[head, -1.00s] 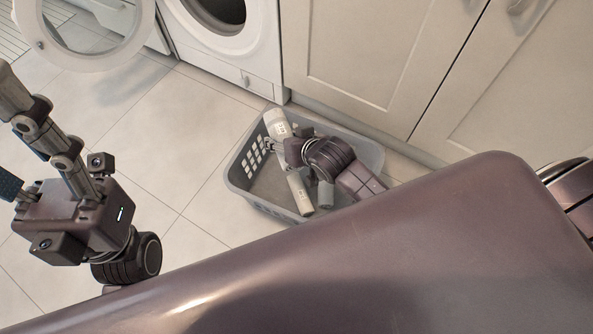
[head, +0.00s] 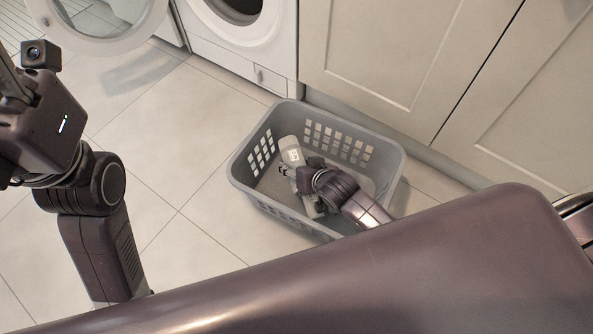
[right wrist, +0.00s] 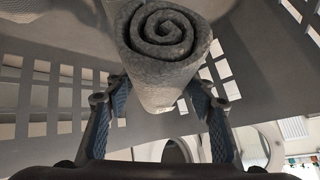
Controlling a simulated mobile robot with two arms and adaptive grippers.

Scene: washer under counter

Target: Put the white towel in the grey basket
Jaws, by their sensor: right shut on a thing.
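The grey basket (head: 396,160) stands on the floor, with slotted sides. My right gripper (head: 288,174) is inside its outline in the head view, reaching in from the lower right. In the right wrist view, its fingers are shut on the rolled towel (right wrist: 165,45), which looks grey in the shade, with a spiral end facing the camera. Slotted basket walls surround it there. Pale shapes (head: 290,150) show beside the gripper in the head view; I cannot tell clearly which part is towel. My left gripper (head: 10,80) is at the left edge, its fingers mostly cut off.
The washer (head: 240,45) stands at the back, with its round door (head: 105,25) swung open to the left. Cream cupboards (head: 390,60) rise right behind the basket. The tiled floor (head: 170,170) left of the basket is clear.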

